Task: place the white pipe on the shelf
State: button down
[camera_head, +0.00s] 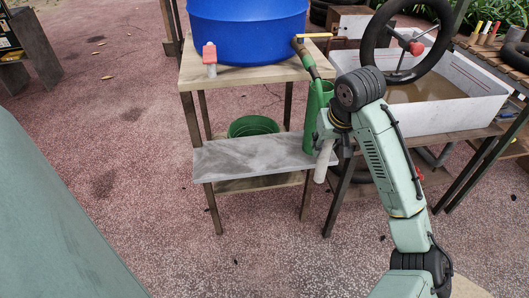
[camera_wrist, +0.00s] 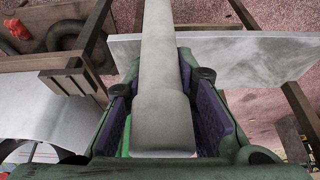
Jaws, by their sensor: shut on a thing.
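The white pipe (camera_head: 323,163) hangs steeply below my gripper (camera_head: 332,133) in the head view, close to the right end of the grey shelf (camera_head: 240,157). In the wrist view the pipe (camera_wrist: 160,70) runs between the purple-padded jaws of my gripper (camera_wrist: 163,100), which are shut on it. The pipe's far end runs out of the top of that view. The shelf (camera_wrist: 245,58) shows behind and to the right of the pipe there. I cannot tell whether the pipe touches the shelf.
A green basket (camera_head: 253,126) stands behind the shelf's front part, and a green cylinder (camera_head: 315,110) stands at its right. Above are a wooden tabletop (camera_head: 250,76) and a blue tub (camera_head: 247,30). A white water-filled bin (camera_head: 460,112) is at right. The shelf's front surface is bare.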

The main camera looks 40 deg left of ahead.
jog(key=s+a+r+n, duration=0.1)
jog(key=s+a+r, duration=0.2)
jog(key=a, duration=0.1)
jog(key=w+a+f, duration=0.2)
jog(key=a, duration=0.5)
jog(key=w+a+f+p, duration=0.1)
jog(key=w+a+f, duration=0.1)
jog(key=a, duration=0.5)
jog(key=shift+a+f+p, duration=0.2)
jog(key=shift+a+p, duration=0.1)
jog(key=shift+a, duration=0.1)
jog(key=c, duration=1.3)
grip_release()
jog(key=shift+f, duration=0.1)
jog(key=shift+c, duration=0.2)
jog(key=v, duration=1.2)
jog(key=shift+d+b, duration=0.2)
jog(key=shift+b, duration=0.1)
jog(key=shift+w, duration=0.2)
